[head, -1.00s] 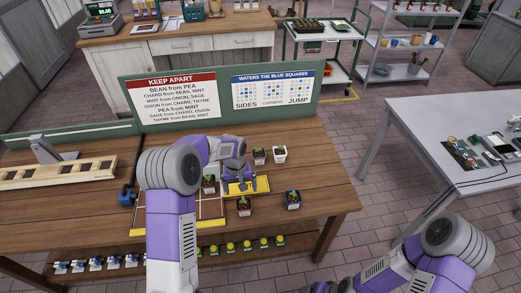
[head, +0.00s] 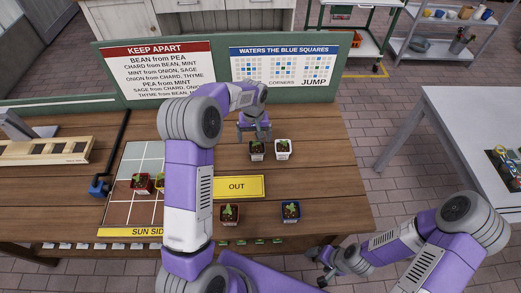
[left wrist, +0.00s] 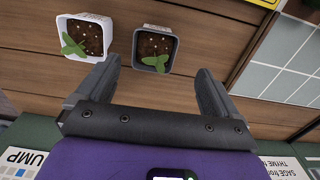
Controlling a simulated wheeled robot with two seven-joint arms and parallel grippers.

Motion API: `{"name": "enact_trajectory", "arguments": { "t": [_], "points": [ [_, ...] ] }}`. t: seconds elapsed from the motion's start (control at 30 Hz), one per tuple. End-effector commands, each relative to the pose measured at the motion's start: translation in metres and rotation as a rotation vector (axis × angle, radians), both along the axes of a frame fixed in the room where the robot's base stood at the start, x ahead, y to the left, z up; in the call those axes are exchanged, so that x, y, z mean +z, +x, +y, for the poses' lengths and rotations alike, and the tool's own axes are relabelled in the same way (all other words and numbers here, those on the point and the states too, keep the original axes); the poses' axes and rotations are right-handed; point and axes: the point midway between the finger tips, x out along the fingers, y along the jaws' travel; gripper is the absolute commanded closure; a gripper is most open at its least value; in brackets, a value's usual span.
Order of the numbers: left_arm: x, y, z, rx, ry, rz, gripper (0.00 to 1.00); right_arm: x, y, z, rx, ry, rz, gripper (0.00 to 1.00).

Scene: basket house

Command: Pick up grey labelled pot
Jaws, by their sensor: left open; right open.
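The grey pot (head: 257,154), with dark soil and a green seedling, stands upright on the wooden table behind the yellow OUT mat. Its label cannot be read. In the left wrist view the grey pot (left wrist: 153,62) lies ahead of and between the two fingers, apart from them. My left gripper (head: 255,134) is open and empty, just above and behind the pot; its spread fingers also show in the left wrist view (left wrist: 150,88). My right gripper (head: 322,268) is open and empty, low in front of the table.
A white pot (head: 283,149) stands close to the right of the grey one. A red-marked pot (head: 229,215) and a blue pot (head: 291,211) stand nearer. The OUT mat (head: 252,187) is bare. A tiled grid (head: 130,185) holds pots at left. The sign board (head: 220,72) rises behind.

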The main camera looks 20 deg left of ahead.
Motion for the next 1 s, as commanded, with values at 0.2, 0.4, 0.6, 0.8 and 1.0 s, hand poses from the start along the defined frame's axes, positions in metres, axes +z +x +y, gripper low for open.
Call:
{"name": "enact_trajectory", "arguments": {
  "t": [0.2,0.4,0.6,0.8,1.0],
  "points": [
    [-0.022,0.000,0.000,-0.001,0.000,0.001,0.06,-0.017,0.001,0.000,-0.001,0.000,-0.002,0.19],
    [-0.041,-0.001,-0.001,0.000,-0.001,0.000,0.06,-0.018,0.001,0.000,-0.001,0.000,-0.002,0.19],
    [-0.064,-0.004,-0.006,-0.002,-0.001,0.004,0.06,-0.023,0.001,0.000,-0.001,0.000,-0.002,0.19],
    [-0.090,-0.004,-0.007,0.000,-0.001,0.000,0.06,-0.027,0.001,0.000,-0.001,0.000,-0.002,0.19],
    [-0.090,-0.004,-0.007,0.000,-0.001,0.000,0.06,-0.026,0.001,0.000,-0.001,0.000,-0.002,0.19]
  ]
}}
